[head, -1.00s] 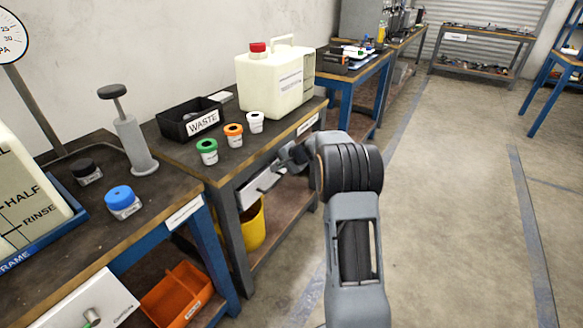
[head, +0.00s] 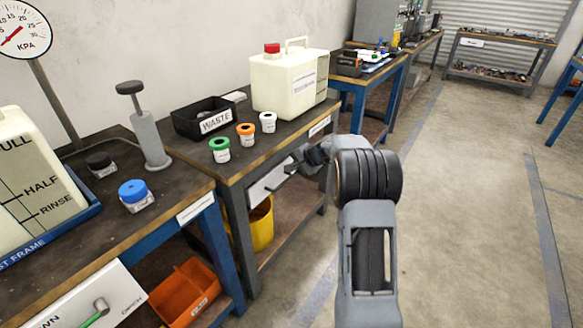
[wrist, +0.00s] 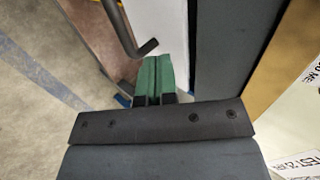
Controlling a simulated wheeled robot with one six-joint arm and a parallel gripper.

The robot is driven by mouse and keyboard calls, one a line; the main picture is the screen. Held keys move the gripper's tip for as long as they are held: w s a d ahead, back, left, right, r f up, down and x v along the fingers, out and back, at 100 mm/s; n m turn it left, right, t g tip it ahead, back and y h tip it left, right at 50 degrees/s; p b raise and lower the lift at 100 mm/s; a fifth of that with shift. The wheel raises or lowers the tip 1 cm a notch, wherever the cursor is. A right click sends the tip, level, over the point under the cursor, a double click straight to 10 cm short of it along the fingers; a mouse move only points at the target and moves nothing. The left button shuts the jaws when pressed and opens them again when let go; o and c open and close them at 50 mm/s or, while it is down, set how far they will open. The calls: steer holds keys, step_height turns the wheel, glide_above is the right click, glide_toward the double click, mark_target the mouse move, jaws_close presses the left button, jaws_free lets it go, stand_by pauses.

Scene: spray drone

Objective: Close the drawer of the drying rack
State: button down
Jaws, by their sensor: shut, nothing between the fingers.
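A white drawer front (head: 265,184) with a dark handle shows under the middle bench, below the worktop. I cannot tell from the head view how far it stands out. My gripper (head: 289,171) is beside its right part, partly hidden by my own arm. In the wrist view my gripper's green fingers (wrist: 153,65) are together with nothing between them. A dark bent handle (wrist: 135,40) is just beyond and left of the fingertips, and a white panel (wrist: 162,25) lies behind them. I cannot tell whether the fingers touch either one.
A yellow bucket (head: 262,224) stands on the lower shelf. A white panel with a green lever (head: 92,305) is at lower left. Open floor lies to the right.

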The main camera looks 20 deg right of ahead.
steer(key=s+d+f+p+v, duration=0.1)
steer(key=p+v, duration=0.2)
steer(key=v, duration=0.8)
steer(key=s+a+r+n+g+h+p, duration=0.1)
steer(key=s+a+r+n+p, duration=0.1)
steer(key=s+a+r+p, duration=0.45)
steer(key=s+a+r+n+g+p, duration=0.2)
steer(key=s+a+r+n+p, duration=0.15)
steer(key=a+r+p, duration=0.5)
steer(key=s+a+r+n+g+h+p, duration=0.1)
steer(key=s+r+n+h+p, duration=0.3)
steer(key=s+r+p, duration=0.9)
steer(key=s+a+r+n, duration=0.1)
steer(key=s, duration=0.3)
steer(key=shift+s+r+n, duration=0.2)
steer(key=shift+r+n, duration=0.05)
steer(key=shift+n, duration=0.1)
